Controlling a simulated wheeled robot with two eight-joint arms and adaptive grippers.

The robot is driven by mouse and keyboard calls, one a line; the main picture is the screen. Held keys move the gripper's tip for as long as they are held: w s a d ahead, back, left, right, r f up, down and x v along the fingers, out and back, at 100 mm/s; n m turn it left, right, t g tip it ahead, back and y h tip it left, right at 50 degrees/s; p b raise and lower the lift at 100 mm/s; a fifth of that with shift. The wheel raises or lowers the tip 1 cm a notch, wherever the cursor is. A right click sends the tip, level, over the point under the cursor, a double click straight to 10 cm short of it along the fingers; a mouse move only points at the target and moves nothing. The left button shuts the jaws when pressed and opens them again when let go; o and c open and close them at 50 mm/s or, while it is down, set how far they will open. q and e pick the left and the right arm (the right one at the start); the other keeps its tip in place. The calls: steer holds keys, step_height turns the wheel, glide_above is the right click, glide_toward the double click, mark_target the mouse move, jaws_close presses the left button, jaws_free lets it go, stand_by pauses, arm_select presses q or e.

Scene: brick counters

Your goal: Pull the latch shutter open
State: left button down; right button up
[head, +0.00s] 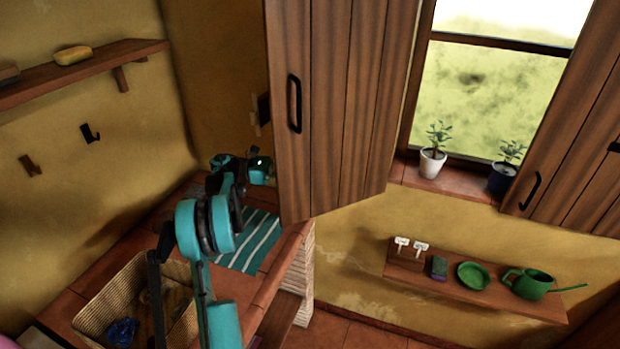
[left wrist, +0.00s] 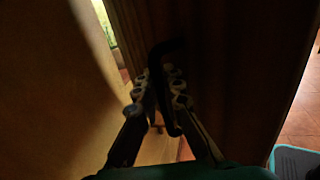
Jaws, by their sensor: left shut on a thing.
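The wooden shutter (head: 345,100) left of the window stands swung out from the wall, with a black handle (head: 294,103) on the face I see in the head view. In the left wrist view the dark wooden panel (left wrist: 225,60) is close, with a black loop handle (left wrist: 172,46). My left gripper (left wrist: 163,92) has its fingers on either side of this handle and is shut on it. In the head view my left gripper's fingertips are hidden behind the shutter's left edge. My right gripper is in neither view.
A second shutter (head: 575,130) stands right of the window. Two potted plants (head: 432,165) stand on the sill. A wicker basket (head: 100,290) and a striped cloth (head: 250,240) lie on the counter. A low shelf (head: 460,285) holds a green watering can (head: 530,284).

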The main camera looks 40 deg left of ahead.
arm_select(q)
steer(key=shift+w+a+m+g+h+p, duration=0.55)
steer(key=shift+w+a+g, duration=0.35)
steer(key=shift+a, duration=0.4)
steer(key=shift+w, duration=0.1)
steer(key=c, duration=1.9)
jaws_free()
steer(key=shift+w+d, duration=0.1)
